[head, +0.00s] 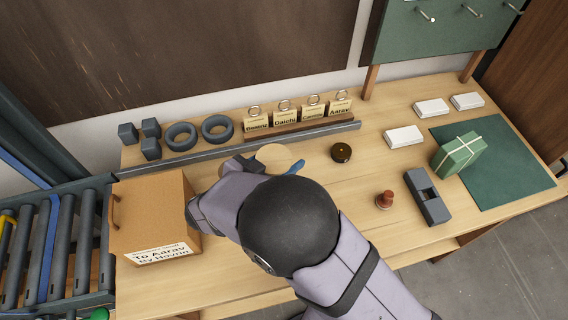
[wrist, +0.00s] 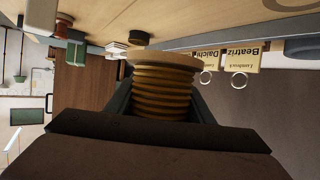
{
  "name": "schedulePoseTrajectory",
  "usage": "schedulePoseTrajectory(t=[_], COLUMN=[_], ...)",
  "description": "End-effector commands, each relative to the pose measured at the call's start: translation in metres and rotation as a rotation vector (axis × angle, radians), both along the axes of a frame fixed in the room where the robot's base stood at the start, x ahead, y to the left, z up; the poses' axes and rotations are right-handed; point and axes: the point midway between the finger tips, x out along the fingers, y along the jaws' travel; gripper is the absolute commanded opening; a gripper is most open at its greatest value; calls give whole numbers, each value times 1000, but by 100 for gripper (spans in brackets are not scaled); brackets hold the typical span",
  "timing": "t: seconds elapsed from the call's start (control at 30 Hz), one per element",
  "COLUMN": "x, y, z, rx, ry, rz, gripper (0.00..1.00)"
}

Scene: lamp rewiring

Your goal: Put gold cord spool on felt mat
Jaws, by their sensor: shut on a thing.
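The gold cord spool (wrist: 163,90) is between the fingers of my gripper (wrist: 165,105) in the wrist view. Its gold windings and pale wooden flange show. In the head view, a pale round flange (head: 272,155) shows past my arm, and my gripper (head: 243,165) is mostly hidden behind the arm. The spool is over the left-middle of the bench, apart from the mat; its height is hard to tell. The dark green felt mat (head: 520,180) lies flat at the right end of the bench. A green box tied with pale string (head: 458,155) stands on its left part.
A cardboard box (head: 150,220) stands left of my arm. Grey rings (head: 217,129), blocks and a name-tag rack (head: 300,122) line the back. A dark round tin (head: 341,152), white boxes (head: 404,136), a red-brown stamp (head: 384,200) and a grey plane-like tool (head: 427,197) lie toward the mat.

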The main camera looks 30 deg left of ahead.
Motion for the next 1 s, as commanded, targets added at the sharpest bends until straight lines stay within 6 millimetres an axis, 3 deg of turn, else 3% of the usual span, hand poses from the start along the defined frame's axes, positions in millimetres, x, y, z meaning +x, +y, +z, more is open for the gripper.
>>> schedulePoseTrajectory(t=[0.27,0.47,0.67,1.0], x=[4,26,64,106], y=[-4,-34,-103,-253], z=[3,8,15,28], rx=[-1,-3,-7,-6], ry=[-1,-1,-1,-1], rz=[-9,-75,-214,-492], gripper=[18,18,18,18])
